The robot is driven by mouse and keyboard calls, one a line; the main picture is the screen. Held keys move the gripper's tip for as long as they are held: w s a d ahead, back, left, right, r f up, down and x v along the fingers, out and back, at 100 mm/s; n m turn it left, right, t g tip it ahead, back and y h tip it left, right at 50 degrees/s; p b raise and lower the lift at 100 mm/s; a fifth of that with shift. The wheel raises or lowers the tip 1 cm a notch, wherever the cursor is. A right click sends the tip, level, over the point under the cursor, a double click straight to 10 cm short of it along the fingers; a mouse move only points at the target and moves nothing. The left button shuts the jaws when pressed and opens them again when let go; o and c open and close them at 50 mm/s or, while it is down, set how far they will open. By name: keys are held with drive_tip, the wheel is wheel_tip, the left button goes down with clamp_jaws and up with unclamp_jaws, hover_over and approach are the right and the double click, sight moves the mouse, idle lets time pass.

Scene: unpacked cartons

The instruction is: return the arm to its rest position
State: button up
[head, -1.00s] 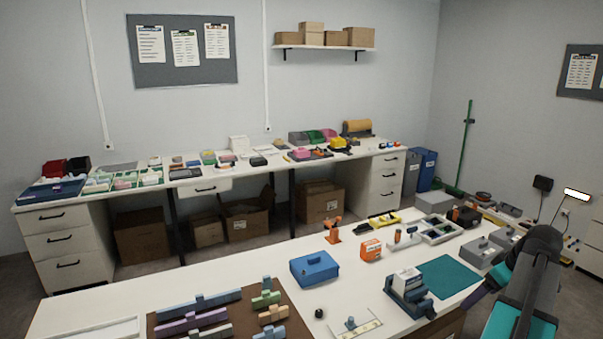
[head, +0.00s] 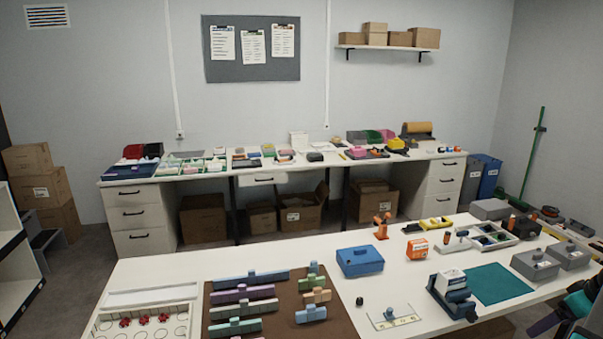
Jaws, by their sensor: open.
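Part of my arm (head: 578,308) shows at the lower right corner of the head view, with dark and teal links cut off by the picture's edge. It is beside the right end of the near white table (head: 180,266). The end of the arm with my gripper does not show, so its jaws and anything between them cannot be seen.
The near table holds a blue box (head: 359,261), a teal mat (head: 495,284), a brown mat (head: 340,325) with coloured blocks, and grey boxes (head: 535,265) close to my arm. A long desk (head: 130,194) stands behind. Cartons (head: 40,190) are stacked at the left.

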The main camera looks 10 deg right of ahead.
drive_tip(key=w+a+f+g+y, duration=0.1)
drive_tip(key=w+a+f, duration=0.4)
drive_tip(key=a+f, duration=0.25)
drive_tip(key=w+a+f+g+y, duration=0.1)
drive_tip(key=w+a+f, duration=0.55)
drive_tip(key=f, duration=0.25)
drive_tip(key=w+a+f+g, duration=0.2)
drive_tip(key=a+f+g, duration=0.1)
drive_tip(key=a+f, duration=1.35)
drive_tip(key=s+a+f+g, duration=0.1)
drive_tip(key=s+a+f, duration=0.3)
drive_tip(key=a, duration=0.5)
drive_tip(key=s+a+f+g, duration=0.2)
drive_tip(key=a+f, duration=0.4)
drive_tip(key=a, duration=0.3)
drive_tip(key=s+a+f+g+h, duration=0.1)
drive_tip(key=s+a+f, duration=0.2)
drive_tip(key=s+a, duration=0.2)
drive_tip(key=s+a+f+g+h, duration=0.1)
drive_tip(key=s+a+f, duration=0.3)
drive_tip(key=s, duration=0.5)
drive_tip(key=shift+a+f, duration=0.3)
drive_tip(key=shift+a, duration=0.25)
